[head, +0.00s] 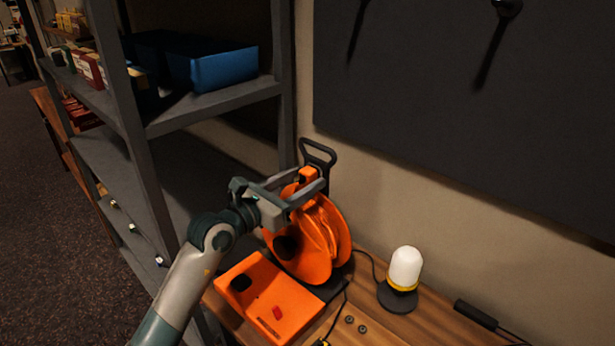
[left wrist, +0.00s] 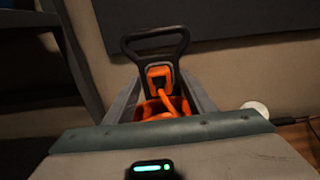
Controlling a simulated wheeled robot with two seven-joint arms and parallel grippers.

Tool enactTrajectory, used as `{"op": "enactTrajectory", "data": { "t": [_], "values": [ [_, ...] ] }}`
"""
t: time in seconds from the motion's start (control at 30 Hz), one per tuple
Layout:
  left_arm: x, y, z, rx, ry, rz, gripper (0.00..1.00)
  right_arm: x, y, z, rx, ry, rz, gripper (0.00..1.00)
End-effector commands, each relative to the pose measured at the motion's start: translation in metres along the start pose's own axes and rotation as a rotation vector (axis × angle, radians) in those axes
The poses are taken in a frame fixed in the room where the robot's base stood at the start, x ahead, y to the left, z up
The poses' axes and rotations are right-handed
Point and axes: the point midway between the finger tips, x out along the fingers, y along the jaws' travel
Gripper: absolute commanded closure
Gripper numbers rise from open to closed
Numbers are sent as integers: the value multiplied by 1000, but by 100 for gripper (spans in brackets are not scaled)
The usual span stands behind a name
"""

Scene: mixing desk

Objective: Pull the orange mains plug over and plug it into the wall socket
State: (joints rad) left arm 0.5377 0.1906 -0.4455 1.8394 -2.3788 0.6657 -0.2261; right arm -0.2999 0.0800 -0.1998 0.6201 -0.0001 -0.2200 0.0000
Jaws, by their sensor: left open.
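The orange cable reel (head: 318,240) stands upright on the wooden desk, with a black loop handle (head: 318,152) on top. A small orange block (head: 307,174), which looks like the mains plug, sits at the top of the reel below the handle. In the left wrist view the plug (left wrist: 159,78) shows with orange cable (left wrist: 160,104) below it. My left gripper (head: 308,185) is open, its fingers on either side of the plug. I cannot tell whether they touch it. In the left wrist view its fingers (left wrist: 163,92) also stand apart. I cannot make out a wall socket. My right gripper is not in view.
An orange box (head: 268,292) with a black knob and red switch lies before the reel. A white-topped lamp (head: 404,268) stands to the right, near a black bar (head: 475,313). Grey shelving (head: 215,107) with a blue bin (head: 224,70) rises at left; a dark panel (head: 450,120) covers the wall.

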Motion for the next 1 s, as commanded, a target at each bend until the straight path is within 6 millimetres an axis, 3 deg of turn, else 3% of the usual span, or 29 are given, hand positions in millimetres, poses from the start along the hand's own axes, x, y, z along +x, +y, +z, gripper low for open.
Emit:
{"op": "enactTrajectory", "data": {
  "t": [0.53,0.77,1.0],
  "values": [
    [0,0,0,-1,0,0,50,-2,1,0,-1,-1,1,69],
    [0,0,0,0,0,0,100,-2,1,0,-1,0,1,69],
    [-2,0,0,0,-1,0,100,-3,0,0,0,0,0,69]
  ]
}}
